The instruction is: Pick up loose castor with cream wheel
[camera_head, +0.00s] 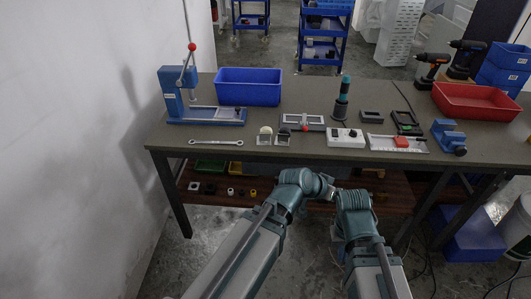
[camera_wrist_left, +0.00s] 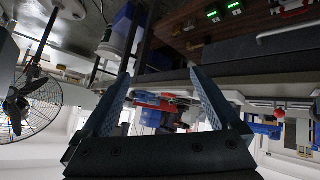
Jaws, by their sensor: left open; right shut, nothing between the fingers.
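A castor with a cream wheel (camera_head: 265,130) stands near the front edge of the table in the head view, left of the middle. A similar castor with a dark wheel (camera_head: 284,132) is close on its right. Neither castor can be made out in the left wrist view. My left gripper (camera_wrist_left: 160,82) is open and empty in the left wrist view, its two blue-grey fingers spread apart. My right gripper (camera_head: 337,191) is small and partly hidden by the arm links in the head view, in front of the table edge. Both arms are apart from the castors.
Small parts lie on the lower shelf. A fan (camera_wrist_left: 28,103) shows in the left wrist view.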

